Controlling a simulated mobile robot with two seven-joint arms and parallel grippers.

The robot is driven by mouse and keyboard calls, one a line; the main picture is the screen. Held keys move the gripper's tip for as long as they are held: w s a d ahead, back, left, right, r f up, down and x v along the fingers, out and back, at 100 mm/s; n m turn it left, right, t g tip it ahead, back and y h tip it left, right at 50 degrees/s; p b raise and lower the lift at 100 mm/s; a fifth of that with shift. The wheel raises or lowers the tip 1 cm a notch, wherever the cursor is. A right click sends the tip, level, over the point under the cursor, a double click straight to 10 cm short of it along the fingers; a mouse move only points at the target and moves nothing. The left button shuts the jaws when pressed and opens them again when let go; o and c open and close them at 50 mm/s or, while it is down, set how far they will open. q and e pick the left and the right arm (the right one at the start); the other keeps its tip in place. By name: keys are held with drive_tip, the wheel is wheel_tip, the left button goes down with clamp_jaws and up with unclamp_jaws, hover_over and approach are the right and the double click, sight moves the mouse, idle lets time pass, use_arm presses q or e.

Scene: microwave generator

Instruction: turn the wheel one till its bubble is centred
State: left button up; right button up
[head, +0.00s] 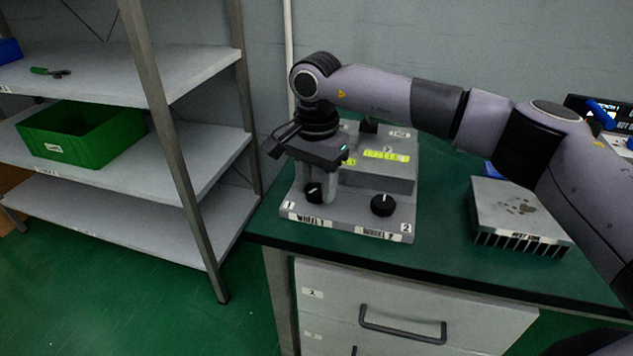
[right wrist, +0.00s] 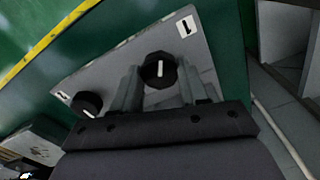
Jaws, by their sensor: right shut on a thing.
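A grey device (head: 345,213) with two black wheels stands on the green bench top. Wheel one (head: 314,191) is on the left, by the label 1. Wheel two (head: 382,205) is on the right, by the label 2. My right gripper (head: 316,195) points down at wheel one, with its fingers around the knob. In the right wrist view wheel one (right wrist: 158,70) sits between the two fingers, its white mark showing. A yellow-green bubble vial (head: 386,156) lies on the device's raised block. The vial of wheel one is mostly hidden by my gripper. My left gripper is not in view.
A finned metal heat sink (head: 520,215) stands on the bench (head: 440,240) to the right, under my right arm. A shelf rack with a green crate (head: 85,132) stands at the left. Drawers (head: 410,305) are below the bench top.

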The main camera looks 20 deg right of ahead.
sight(317, 189)
drive_tip(key=shift+w+r, duration=0.1)
drive_tip(key=shift+r, duration=0.05)
drive_tip(key=o, duration=1.1)
drive_tip(key=shift+c, duration=0.2)
wheel_tip(317, 189, up, 7)
drive_tip(key=shift+r, duration=0.1)
